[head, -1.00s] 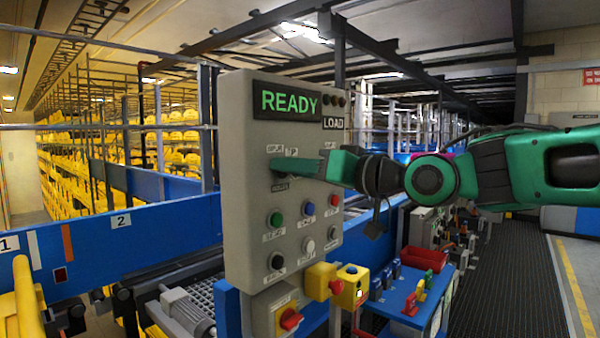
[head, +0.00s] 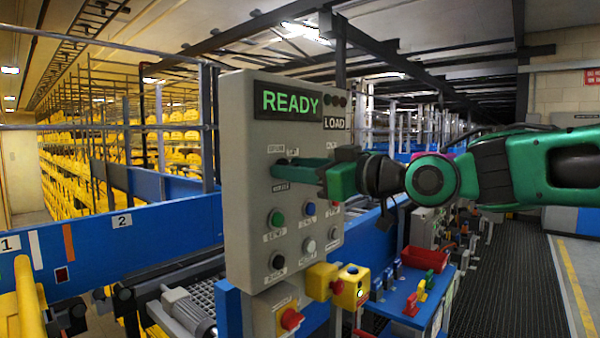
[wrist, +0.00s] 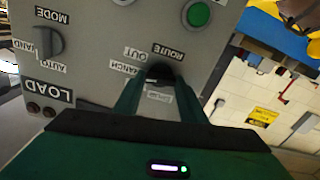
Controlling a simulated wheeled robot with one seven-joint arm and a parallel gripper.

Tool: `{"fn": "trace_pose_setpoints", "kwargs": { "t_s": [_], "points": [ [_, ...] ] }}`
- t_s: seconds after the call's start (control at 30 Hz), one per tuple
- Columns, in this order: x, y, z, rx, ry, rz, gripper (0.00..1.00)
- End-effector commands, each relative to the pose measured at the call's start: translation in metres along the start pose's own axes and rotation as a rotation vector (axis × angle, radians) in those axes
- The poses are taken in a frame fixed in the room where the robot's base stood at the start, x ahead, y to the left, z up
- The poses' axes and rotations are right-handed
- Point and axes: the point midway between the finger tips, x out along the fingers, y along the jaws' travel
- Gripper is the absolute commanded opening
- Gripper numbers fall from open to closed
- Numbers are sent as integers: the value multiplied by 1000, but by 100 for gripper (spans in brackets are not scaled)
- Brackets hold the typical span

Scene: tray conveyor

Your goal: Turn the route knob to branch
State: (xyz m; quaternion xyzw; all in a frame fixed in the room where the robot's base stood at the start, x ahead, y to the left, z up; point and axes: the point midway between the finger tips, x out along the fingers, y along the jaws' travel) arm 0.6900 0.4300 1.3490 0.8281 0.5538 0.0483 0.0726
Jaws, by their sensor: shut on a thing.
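The route knob (wrist: 159,73) is a dark round knob on the grey control panel (head: 240,200), with its ROUTE label showing upside down in the wrist view. My gripper (wrist: 158,84) is shut on the knob, one green finger on each side. In the head view my gripper (head: 280,169) reaches the panel from the right, and its fingers hide the knob. Part of a label ending in "ANCH" (wrist: 124,68) shows beside the knob. The fingers cover much of the knob, so I cannot tell which way it points.
The panel's display (head: 287,102) reads READY, with a LOAD label (head: 334,123) beside it. A mode knob (wrist: 46,41) and a green button (head: 276,218) are close by.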

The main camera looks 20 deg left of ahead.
Motion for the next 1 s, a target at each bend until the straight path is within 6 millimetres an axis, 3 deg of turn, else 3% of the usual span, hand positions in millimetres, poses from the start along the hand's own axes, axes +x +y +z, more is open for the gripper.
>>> {"fn": "trace_pose_setpoints", "kwargs": {
  "t_s": [0.27, 0.3, 0.37, 0.73, 1.0],
  "points": [
    [0, 3, -2, -2, 4, 7, 15],
    [0, 3, -2, -2, 3, 6, 45],
    [0, 3, -1, -2, 3, 6, 56],
    [-4, 1, -1, 0, 1, 4, 56],
    [-46, 2, -1, -1, 2, 6, 56]
  ]
}}
